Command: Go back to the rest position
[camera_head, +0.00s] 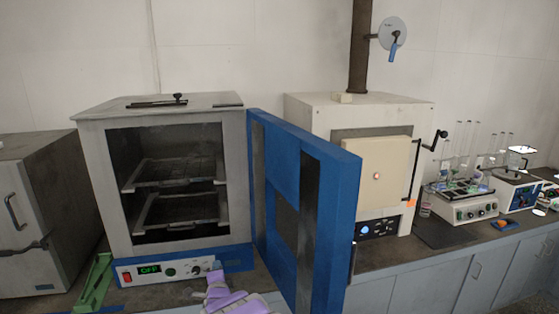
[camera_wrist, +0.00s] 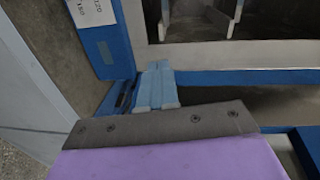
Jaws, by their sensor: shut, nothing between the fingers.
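My gripper shows in the wrist view with its two light-blue fingers (camera_wrist: 157,85) together and nothing between them. Its purple body fills the bottom of that view. In the head view my purple gripper (camera_head: 222,291) is low at the bottom edge, in front of the oven's control panel. The grey oven (camera_head: 165,107) has its blue door (camera_head: 335,200) swung wide open to the right. Wire racks (camera_head: 175,171) sit inside the oven, and no sample shows on them. Its display reads "OFF".
A white furnace (camera_head: 310,110) stands behind the blue door. A grey cabinet (camera_head: 40,215) is at far left and a green stand (camera_head: 94,284) is beside the oven. A white shaker (camera_head: 465,208) and other instruments fill the right bench. The open door juts forward past the bench front.

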